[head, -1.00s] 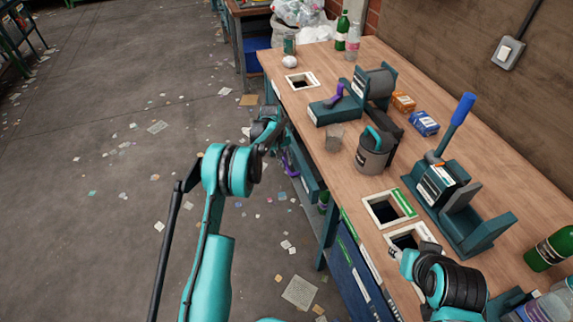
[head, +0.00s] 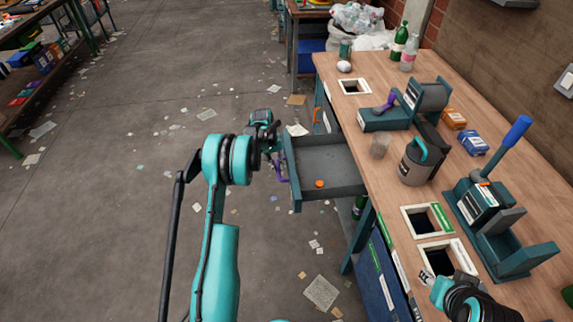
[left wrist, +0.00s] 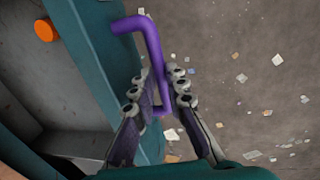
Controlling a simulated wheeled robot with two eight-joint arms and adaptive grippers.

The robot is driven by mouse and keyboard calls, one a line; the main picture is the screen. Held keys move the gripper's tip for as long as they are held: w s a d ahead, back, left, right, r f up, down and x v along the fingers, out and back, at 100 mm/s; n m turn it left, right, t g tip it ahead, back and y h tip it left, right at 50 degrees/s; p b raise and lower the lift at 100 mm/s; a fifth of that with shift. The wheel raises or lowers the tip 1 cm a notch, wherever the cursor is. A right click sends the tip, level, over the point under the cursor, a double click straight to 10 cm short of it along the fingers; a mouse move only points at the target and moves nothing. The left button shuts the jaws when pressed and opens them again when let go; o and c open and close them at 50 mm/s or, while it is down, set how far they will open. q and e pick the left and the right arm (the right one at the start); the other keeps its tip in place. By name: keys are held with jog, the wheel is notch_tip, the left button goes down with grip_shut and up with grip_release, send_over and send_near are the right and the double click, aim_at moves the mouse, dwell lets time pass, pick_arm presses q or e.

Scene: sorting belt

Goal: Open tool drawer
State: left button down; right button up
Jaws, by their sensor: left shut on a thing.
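The tool drawer (head: 330,165) stands pulled out from the left side of the workbench, and its grey inside shows. A small orange round thing (head: 319,183) lies in it, and it also shows in the left wrist view (left wrist: 45,30). The purple drawer handle (head: 282,177) is on the teal drawer front. In the left wrist view the handle (left wrist: 152,45) passes between the fingers of my left gripper (left wrist: 160,88), which is shut on it.
The wooden workbench (head: 385,150) carries a grey canister (head: 418,165), a blue-handled press (head: 485,205) and bottles (head: 399,42). Square openings (head: 428,219) are cut in its top. The floor left of the drawer is free apart from paper scraps.

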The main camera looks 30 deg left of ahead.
pick_arm(q)
jog(key=shift+s+a, duration=0.15)
jog(key=shift+a, duration=0.1)
jog(key=c, duration=1.5)
grip_release()
jog(key=shift+c, duration=0.2)
jog(key=shift+r, duration=0.1)
notch_tip(320, 180, up, 12)
jog(key=s+a, duration=0.1)
jog(key=shift+a+f, duration=0.2)
jog(key=shift+a, duration=0.2)
jog(key=shift+s, duration=0.1)
